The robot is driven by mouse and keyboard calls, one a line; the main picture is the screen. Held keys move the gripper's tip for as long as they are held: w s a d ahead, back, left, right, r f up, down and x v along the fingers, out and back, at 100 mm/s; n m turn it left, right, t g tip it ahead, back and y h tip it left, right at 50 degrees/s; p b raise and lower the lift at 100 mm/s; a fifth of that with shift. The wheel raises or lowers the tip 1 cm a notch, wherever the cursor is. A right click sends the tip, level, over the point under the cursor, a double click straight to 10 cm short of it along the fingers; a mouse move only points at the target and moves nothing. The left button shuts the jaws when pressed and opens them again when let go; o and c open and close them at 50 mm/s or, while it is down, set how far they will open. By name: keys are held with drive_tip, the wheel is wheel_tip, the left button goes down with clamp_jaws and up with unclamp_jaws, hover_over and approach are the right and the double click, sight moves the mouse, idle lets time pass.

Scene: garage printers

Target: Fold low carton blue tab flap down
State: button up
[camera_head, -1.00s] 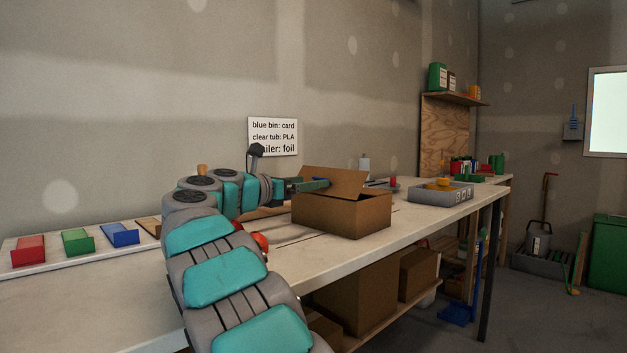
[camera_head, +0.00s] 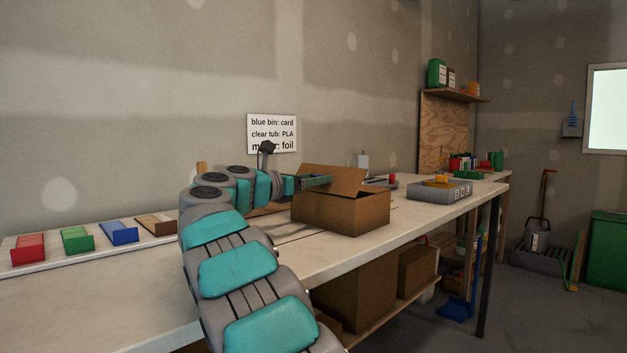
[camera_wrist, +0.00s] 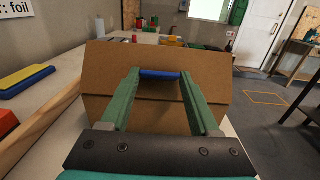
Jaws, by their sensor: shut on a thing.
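The low carton (camera_head: 345,213) is a brown cardboard box on the workbench. Its flap (camera_head: 335,179) stands up at a slant, and the carton looks open in front of it. In the wrist view the flap (camera_wrist: 215,75) fills the middle, with the blue tab (camera_wrist: 160,74) at its centre. My gripper (camera_wrist: 160,80) has its two green fingers on either side of the blue tab and is shut on it. In the head view my gripper (camera_head: 320,182) reaches the flap from the left, and the tab is hidden.
A grey tray (camera_head: 440,194) with yellow things stands right of the carton on the workbench (camera_head: 250,293). Red, green and blue pieces lie on a strip at the left. A blue and yellow block (camera_wrist: 25,80) lies left in the wrist view. More cartons (camera_head: 355,297) stand below.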

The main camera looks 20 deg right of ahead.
clamp_jaws()
